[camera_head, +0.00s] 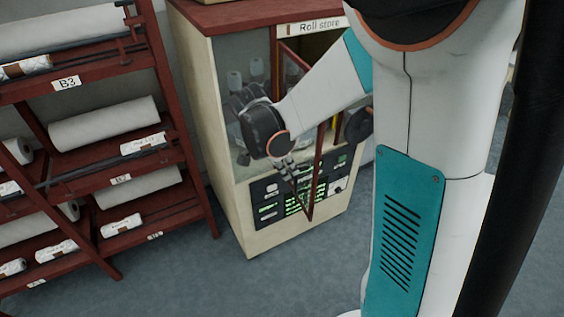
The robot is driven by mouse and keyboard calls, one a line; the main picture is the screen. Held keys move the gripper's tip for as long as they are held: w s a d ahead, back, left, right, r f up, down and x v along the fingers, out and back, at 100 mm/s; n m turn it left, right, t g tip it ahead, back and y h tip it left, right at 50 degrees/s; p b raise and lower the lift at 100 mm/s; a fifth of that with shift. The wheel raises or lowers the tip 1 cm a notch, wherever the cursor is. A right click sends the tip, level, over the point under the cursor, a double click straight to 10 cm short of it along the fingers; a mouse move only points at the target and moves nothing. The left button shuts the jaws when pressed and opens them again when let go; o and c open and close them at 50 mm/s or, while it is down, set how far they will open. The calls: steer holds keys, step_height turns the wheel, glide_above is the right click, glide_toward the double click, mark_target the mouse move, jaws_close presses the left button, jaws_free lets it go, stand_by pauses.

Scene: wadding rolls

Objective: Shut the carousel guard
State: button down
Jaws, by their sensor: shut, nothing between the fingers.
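The roll store cabinet (230,205) is cream with a red top and a "Roll store" label (315,25). Its carousel guard (316,180) is a red-framed clear panel, standing open and swung out from the front at an angle. Its lower corner hangs in front of the control panel. My gripper (299,198) points down beside the guard's free edge, on the left of it in the picture. Its fingers are shut and empty. Whether they touch the guard, I cannot tell.
A control panel (268,210) with green displays is low on the cabinet front. A dark red rack (190,165) with several white rolls stands at the left. Grey floor (200,275) is free in front of the cabinet and rack.

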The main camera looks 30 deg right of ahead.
steer(key=d+f+b, duration=0.1)
steer(key=d+f, duration=0.2)
steer(key=d, duration=0.2)
steer(key=shift+s+d, duration=0.2)
steer(key=shift+s, duration=0.05)
steer(key=shift+f, duration=0.1)
